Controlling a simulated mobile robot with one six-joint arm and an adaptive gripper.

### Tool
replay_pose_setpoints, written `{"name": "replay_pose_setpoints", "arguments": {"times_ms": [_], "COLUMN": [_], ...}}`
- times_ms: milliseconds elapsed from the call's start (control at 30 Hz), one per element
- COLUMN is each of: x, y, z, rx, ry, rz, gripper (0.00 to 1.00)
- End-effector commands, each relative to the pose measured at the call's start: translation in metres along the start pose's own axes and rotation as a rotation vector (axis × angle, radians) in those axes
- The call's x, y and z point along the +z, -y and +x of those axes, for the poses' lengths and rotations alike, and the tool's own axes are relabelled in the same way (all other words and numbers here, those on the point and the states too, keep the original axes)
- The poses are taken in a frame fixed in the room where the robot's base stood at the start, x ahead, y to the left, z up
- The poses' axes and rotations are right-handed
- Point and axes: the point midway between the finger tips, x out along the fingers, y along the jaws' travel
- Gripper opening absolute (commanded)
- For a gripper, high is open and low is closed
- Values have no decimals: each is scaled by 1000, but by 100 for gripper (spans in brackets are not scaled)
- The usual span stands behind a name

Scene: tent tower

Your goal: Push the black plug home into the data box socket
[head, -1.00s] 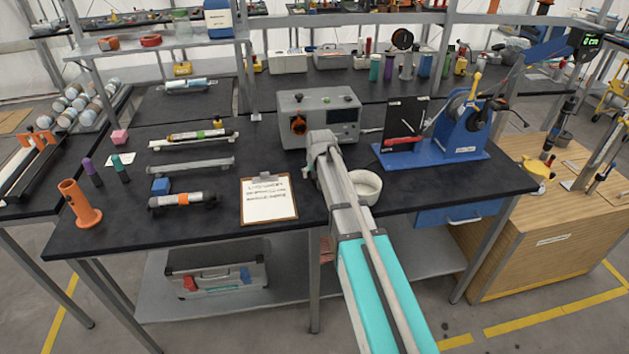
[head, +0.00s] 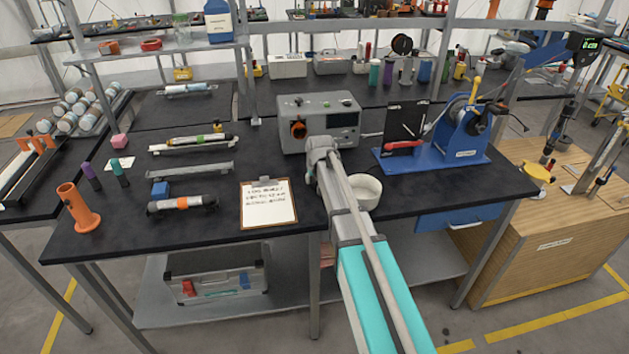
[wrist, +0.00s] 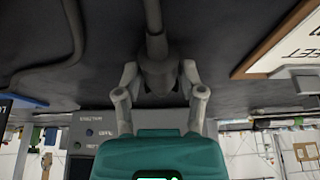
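The data box (head: 319,122) is a grey unit with an orange knob and a dark screen, standing on the dark bench in the head view. Part of its labelled face (wrist: 92,132) shows at lower left in the wrist view. My gripper (wrist: 160,72) has its two grey fingers apart. A dark plug-like body (wrist: 157,76) with a thick cable sits between them. I cannot tell whether the fingertips press on it or only flank it. In the head view my arm hides the gripper, the plug and the socket.
A clipboard (head: 268,204) lies left of my arm, and a white bowl-like ring (head: 367,190) stands close on its right. A blue stand with a reel (head: 462,135) is farther right. A grey cable (wrist: 75,35) curves across the wrist view.

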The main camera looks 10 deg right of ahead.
Motion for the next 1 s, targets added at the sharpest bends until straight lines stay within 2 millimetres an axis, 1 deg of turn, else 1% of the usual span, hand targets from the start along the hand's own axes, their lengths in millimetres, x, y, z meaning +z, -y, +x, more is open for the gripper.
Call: {"name": "replay_pose_setpoints", "arguments": {"times_ms": [33,167,200,667,867,1000], "x": [0,0,0,-1,-5,-9], "y": [0,0,0,0,0,0], "z": [0,0,0,-3,-12,-22], "rx": [0,0,0,0,0,0], "ry": [0,0,0,0,0,0], "rz": [0,0,0,0,0,0], "gripper": [32,8,1,0,0,0]}}
